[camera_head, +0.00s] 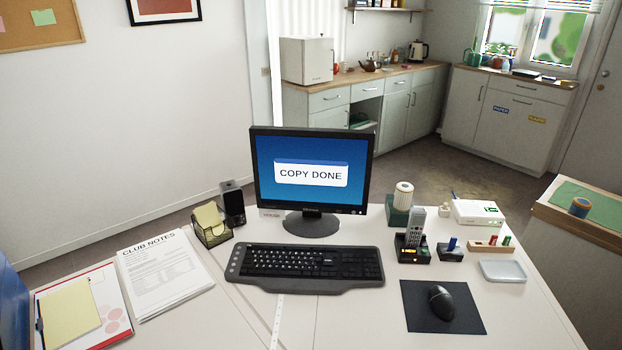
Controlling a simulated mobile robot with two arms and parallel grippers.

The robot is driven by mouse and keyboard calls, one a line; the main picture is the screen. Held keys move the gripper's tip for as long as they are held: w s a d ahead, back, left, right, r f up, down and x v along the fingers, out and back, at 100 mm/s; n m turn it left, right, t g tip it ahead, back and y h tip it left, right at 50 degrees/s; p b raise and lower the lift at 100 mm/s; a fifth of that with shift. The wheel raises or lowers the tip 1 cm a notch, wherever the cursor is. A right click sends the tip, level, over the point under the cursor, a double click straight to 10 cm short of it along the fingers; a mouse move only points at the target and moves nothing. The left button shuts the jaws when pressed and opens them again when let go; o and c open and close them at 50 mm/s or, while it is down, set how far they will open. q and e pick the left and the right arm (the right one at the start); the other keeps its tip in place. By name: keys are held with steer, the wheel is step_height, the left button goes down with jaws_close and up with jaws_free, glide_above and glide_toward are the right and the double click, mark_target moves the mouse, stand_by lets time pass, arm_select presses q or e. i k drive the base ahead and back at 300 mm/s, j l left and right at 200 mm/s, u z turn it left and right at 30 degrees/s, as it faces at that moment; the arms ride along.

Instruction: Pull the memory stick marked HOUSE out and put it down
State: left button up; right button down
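The monitor (312,170) on the desk shows "COPY DONE". A small pale label (271,213) at the monitor's lower left carries small lettering that I cannot read for certain. A blue stick-like piece (453,243) stands upright in a small dark block (451,255) right of the phone. A wooden block (484,248) beside it holds small red and green upright pieces (492,240). No marking is legible on any of these small pieces, so I cannot tell which is the HOUSE stick. Neither of my grippers is in view.
A shallow pale tray (503,271) lies empty at the desk's right. Around it are a cordless phone (415,236), a white box (478,212) and a mouse (440,302) on a dark mat. The keyboard (304,267) fills the middle. Papers (165,270) lie left.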

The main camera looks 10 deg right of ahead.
mark_target(452, 244)
steer(key=i+l+z, duration=0.15)
steer(key=l+z, duration=0.3)
steer(key=i+l+z, duration=0.2)
steer(key=z, duration=0.25)
steer(key=l+u, duration=0.75)
steer(key=i, duration=0.05)
